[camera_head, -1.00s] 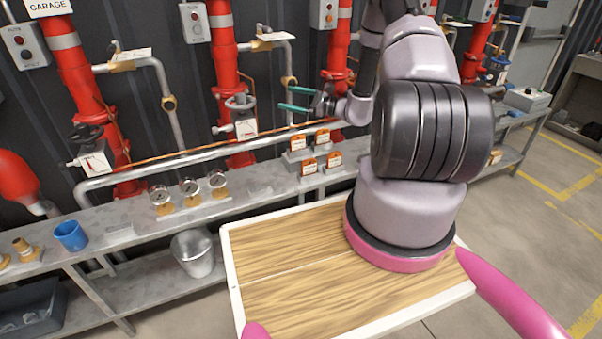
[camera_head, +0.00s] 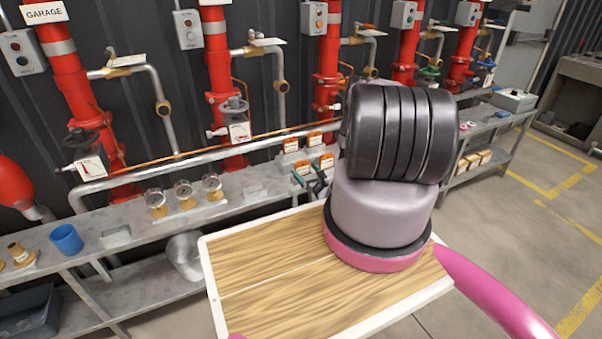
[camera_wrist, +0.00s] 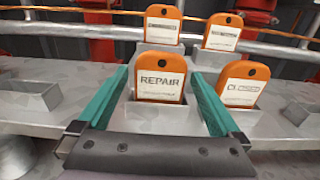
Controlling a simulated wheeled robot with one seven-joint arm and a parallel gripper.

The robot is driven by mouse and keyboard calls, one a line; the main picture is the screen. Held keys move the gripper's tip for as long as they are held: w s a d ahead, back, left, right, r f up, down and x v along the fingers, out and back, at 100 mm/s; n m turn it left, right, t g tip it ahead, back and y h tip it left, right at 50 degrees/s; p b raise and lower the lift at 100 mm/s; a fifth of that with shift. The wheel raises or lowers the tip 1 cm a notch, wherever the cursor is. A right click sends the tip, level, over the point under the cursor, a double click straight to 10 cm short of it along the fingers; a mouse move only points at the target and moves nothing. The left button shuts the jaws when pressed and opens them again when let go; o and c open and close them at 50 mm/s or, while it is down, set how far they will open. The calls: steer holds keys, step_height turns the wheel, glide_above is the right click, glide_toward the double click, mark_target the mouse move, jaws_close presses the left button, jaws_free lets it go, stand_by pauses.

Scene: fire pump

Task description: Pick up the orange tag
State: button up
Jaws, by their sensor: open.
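Several orange tags with white labels stand upright in small metal holders on the grey bench. In the wrist view the nearest tag (camera_wrist: 161,76) reads "REPAIR". Another tag (camera_wrist: 242,84) stands to its right, and two more tags, a left one (camera_wrist: 163,28) and a right one (camera_wrist: 222,33), stand behind. My gripper (camera_wrist: 162,80) has green fingers spread on either side of the REPAIR tag, with visible gaps; it is open and holds nothing. In the head view the group of tags (camera_head: 303,168) sits at the bench's middle, with my gripper (camera_head: 305,175) low beside it, partly hidden by my arm.
Gauges (camera_head: 183,190) and a blue cup (camera_head: 66,239) stand on the bench to the left. Empty metal holders (camera_wrist: 33,95) flank the tags in the wrist view. Red pipes (camera_head: 225,80) and a grey horizontal pipe (camera_head: 190,163) run behind the bench.

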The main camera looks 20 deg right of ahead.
mark_target(299, 162)
steer(key=w, duration=0.6)
steer(key=shift+w, duration=0.3)
steer(key=shift+c, duration=0.3)
steer(key=shift+r, duration=0.1)
steer(key=c, duration=1.1)
